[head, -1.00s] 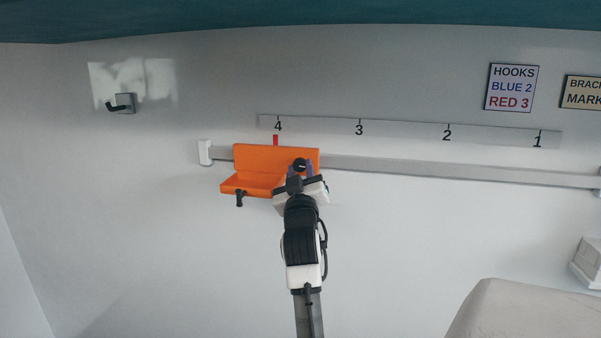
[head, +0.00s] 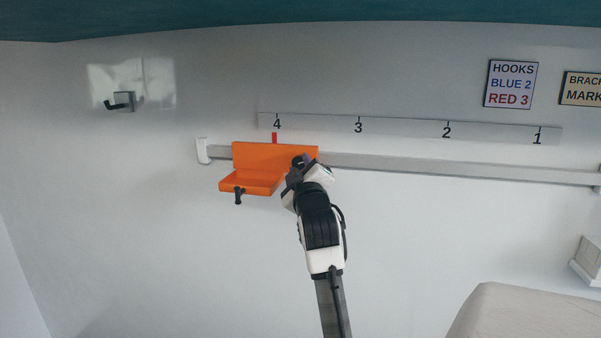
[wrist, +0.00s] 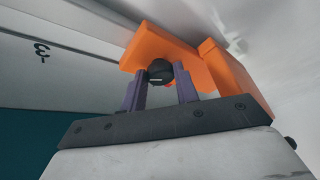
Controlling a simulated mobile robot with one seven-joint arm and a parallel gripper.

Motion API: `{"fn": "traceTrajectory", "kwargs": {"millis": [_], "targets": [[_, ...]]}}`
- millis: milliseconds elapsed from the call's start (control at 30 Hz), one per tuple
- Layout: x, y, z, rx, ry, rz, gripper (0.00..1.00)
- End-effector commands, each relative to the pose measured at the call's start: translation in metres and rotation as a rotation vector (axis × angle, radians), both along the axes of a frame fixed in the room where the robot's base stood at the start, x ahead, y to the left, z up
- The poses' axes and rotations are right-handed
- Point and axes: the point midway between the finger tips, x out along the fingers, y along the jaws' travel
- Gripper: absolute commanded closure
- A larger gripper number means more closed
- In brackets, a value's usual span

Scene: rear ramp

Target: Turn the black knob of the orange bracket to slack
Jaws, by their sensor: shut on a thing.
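The orange bracket (head: 250,157) sits on the grey wall rail at the left, with a red pointer (head: 275,138) on its top just under the mark 4. The black knob (head: 298,162) is at the right part of the bracket's face, partly hidden by my gripper in the head view. In the wrist view the black knob (wrist: 160,71) shows a pale line and lies between the purple fingers of my gripper (wrist: 162,84). My gripper is shut on the knob. The orange bracket fills the area behind the fingers in the wrist view (wrist: 222,68).
The rail (head: 450,170) runs right from the bracket, below a strip numbered 4 to 1 (head: 400,128). A dark wall hook (head: 122,102) is at upper left. A small black handle (head: 238,195) hangs under the bracket. A pale rounded block (head: 520,315) is at lower right.

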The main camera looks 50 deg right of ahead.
Motion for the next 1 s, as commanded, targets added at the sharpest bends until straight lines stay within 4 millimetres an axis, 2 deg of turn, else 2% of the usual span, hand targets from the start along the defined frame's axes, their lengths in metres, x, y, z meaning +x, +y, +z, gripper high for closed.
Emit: {"fn": "traceTrajectory", "kwargs": {"millis": [700,1000], "targets": [[-0.001,-0.001,0.008,-0.309,0.604,0.001,0.93],[0.0,0.0,0.01,-0.411,0.801,0.002,0.93]]}}
